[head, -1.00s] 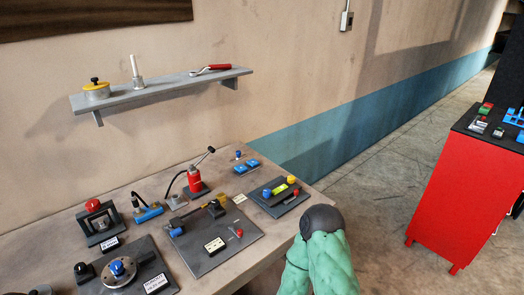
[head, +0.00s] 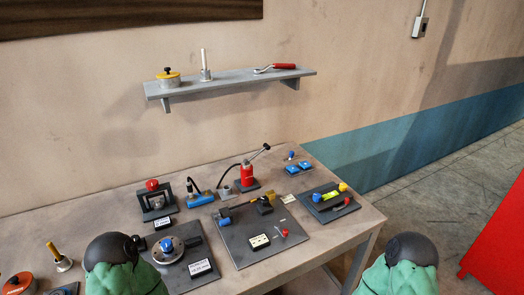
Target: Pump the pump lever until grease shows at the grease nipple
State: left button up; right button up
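A red pump (head: 247,174) stands upright on a dark base near the back of the workbench, right of its middle. Its dark pump lever (head: 259,152) slants up to the right from the pump's top. A black hose (head: 228,172) curves from the pump down to the left, toward a small grey block (head: 224,191). The grease nipple is too small to make out, and I see no grease. My two green arms with dark rounded joints show at the bottom edge, well short of the pump. Neither gripper's fingers are in view.
The workbench (head: 345,228) carries a blue fixture (head: 201,198), a red-knobbed frame (head: 153,198), a round flange (head: 170,250), a dark board (head: 240,243) and a yellow-green fixture (head: 328,198). A grey shelf (head: 230,85) hangs behind. A red cabinet (head: 498,240) stands at right.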

aim_at(259, 152)
jog(key=l+u, duration=0.1)
jog(key=u, duration=0.2)
jog(key=l+u, duration=0.1)
jog(key=u, duration=0.2)
jog(key=l+u, duration=0.2)
jog(key=l, duration=0.55)
jog(key=l+u, duration=0.25)
jog(key=l, duration=0.5)
jog(key=l+u, duration=0.2)
jog(key=l, duration=0.55)
jog(key=k+l, duration=0.1)
jog(key=l, duration=0.55)
jog(key=k, duration=0.05)
